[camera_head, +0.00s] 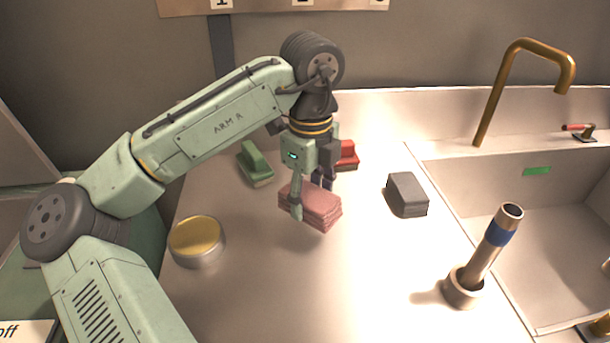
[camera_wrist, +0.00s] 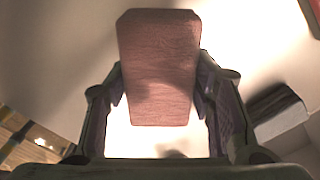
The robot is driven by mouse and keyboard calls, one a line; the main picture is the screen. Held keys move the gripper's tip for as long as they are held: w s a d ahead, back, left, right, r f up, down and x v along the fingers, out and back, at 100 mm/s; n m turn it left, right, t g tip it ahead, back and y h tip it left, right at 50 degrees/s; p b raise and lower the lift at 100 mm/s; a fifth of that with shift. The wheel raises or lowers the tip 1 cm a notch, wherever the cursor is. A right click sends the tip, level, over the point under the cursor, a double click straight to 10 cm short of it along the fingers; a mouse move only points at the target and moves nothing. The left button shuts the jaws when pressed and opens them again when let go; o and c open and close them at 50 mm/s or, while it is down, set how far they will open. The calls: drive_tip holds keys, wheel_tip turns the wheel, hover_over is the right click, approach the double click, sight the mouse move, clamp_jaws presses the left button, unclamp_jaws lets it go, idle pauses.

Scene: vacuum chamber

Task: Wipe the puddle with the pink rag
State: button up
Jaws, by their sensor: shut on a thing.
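The pink rag (camera_head: 315,206) is a folded, layered block in the middle of the counter. My gripper (camera_head: 309,200) points down over it, shut on it from both sides. In the wrist view the rag (camera_wrist: 158,68) sits between the two fingers of my gripper (camera_wrist: 160,98). I cannot tell whether the rag touches the counter or is slightly above it. I cannot make out a puddle in either view; glare covers much of the counter.
A green brush-like block (camera_head: 255,165) and a red one (camera_head: 347,157) stand behind the rag. A grey block (camera_head: 407,195) is to the right, a yellow-topped tin (camera_head: 197,241) to the left. An upright pipe with a blue band (camera_head: 488,252) stands near the sink (camera_head: 540,215).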

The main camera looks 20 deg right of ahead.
drive_tip(key=shift+r+p, duration=0.8)
drive_tip(key=shift+r, duration=0.35)
drive_tip(key=shift+f, duration=0.1)
